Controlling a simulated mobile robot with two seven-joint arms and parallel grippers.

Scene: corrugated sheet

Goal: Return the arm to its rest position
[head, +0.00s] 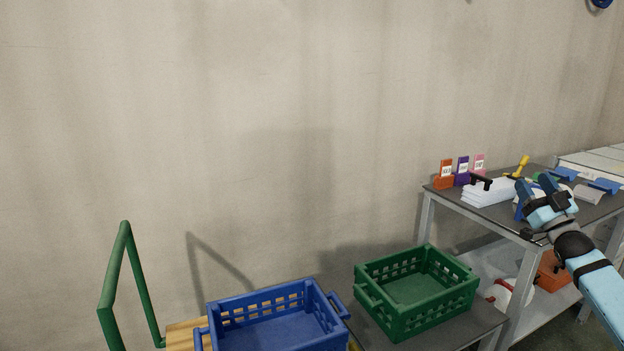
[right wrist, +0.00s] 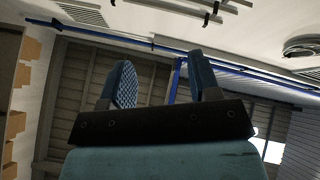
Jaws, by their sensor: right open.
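My right arm comes in from the lower right of the head view. Its gripper (head: 535,188) is raised in front of the grey workbench (head: 427,208), with its fingers pointing up and to the left. In the right wrist view the two blue fingers (right wrist: 160,85) stand apart with nothing between them. Behind them are the ceiling, blue pipes and a shutter-like panel. My left arm and gripper are not in view.
On the bench lie a white stack (head: 486,194), coloured card holders (head: 462,172) and a yellow-handled tool (head: 523,165). A green crate (head: 416,291) stands on a lower grey surface. A blue crate (head: 276,318) stands left of it, beside a green rail (head: 113,268).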

